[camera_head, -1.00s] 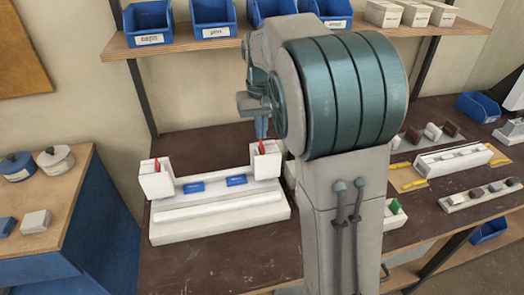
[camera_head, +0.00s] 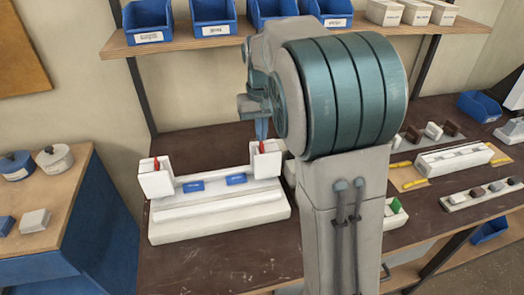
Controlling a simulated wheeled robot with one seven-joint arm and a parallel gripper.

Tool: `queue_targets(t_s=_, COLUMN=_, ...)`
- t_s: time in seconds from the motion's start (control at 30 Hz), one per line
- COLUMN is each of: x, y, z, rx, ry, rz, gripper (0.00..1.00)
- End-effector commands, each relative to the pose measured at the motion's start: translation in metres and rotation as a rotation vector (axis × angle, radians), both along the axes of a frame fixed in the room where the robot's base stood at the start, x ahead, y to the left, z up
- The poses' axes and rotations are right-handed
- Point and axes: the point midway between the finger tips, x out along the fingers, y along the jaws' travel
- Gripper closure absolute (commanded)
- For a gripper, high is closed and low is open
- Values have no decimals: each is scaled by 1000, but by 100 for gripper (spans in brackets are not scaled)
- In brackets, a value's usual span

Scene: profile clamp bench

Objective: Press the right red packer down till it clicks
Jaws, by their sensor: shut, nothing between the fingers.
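The right red packer (camera_head: 261,147) stands upright in the white block at the right end of the white clamp fixture (camera_head: 220,211). Its red top shows above the block. A second red packer (camera_head: 156,163) stands in the left end block. My gripper (camera_head: 261,130) shows as narrow blue fingers, shut and empty, pointing down just above the right red packer. I cannot tell whether the fingertips touch it. My arm hides part of the area right of the fixture.
Two blue pieces (camera_head: 236,179) lie on the fixture between the end blocks. A shelf with blue bins (camera_head: 213,30) runs behind. Another white fixture (camera_head: 453,160) and a strip of small blocks (camera_head: 482,194) lie at the right. The bench front (camera_head: 225,265) is clear.

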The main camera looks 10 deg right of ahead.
Motion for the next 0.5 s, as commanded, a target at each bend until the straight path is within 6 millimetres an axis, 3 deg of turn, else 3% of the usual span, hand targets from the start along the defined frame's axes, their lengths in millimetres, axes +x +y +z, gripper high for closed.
queue_targets(t_s=0.5, x=0, y=0, z=-5, rx=0, ry=1, rz=0, gripper=100)
